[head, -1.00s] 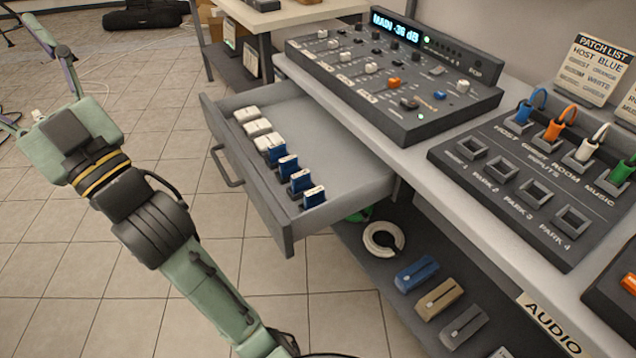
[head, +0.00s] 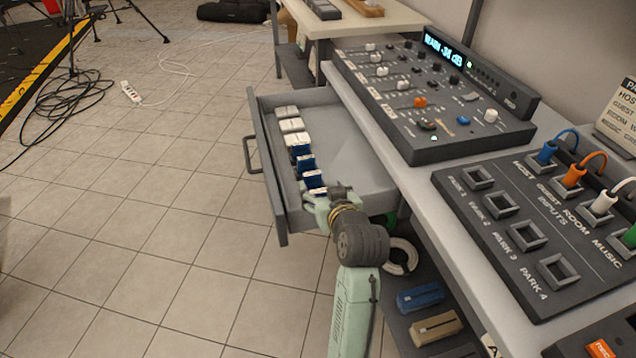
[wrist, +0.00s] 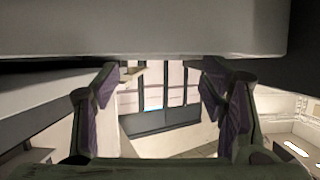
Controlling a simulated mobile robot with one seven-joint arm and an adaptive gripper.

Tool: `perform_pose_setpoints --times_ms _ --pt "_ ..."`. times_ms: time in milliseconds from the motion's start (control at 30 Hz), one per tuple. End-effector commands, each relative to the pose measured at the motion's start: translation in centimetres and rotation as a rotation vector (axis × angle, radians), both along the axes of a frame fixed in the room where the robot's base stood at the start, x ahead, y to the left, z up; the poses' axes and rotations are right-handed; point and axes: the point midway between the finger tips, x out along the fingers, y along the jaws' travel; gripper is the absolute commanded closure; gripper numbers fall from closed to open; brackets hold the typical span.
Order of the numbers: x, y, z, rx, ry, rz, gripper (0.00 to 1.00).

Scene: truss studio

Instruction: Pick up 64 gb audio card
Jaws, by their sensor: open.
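Audio cards stand in a row along the left side of the open drawer (head: 283,213) in the head view. White cards (head: 291,125) are at the far end and blue cards with white tops (head: 306,164) are nearer. Their labels are too small to read, so I cannot tell which is 64 GB. My gripper (head: 318,204) is over the near end of the drawer, by the nearest blue cards, and partly hides that end.
The drawer's right part is bare. A mixer (head: 435,100) and a patch panel (head: 530,225) with plugged cables stand on the desk to the right. Below are a white ring (head: 401,258) and blue (head: 420,296) and tan (head: 436,328) items.

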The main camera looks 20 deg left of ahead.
Motion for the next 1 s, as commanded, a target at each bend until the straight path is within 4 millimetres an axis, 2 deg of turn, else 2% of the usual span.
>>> perform_pose_setpoints --times_ms 200,467,700,1000 --pt "2.7 2.0 -1.2 0.000 0.000 0.003 0.35" --pt "4.4 3.1 -1.9 0.000 -0.001 0.002 0.35" --pt "7.1 5.0 -3.2 0.000 -0.001 0.004 0.35" --pt "7.7 5.4 -3.6 0.001 -0.004 0.002 0.35"
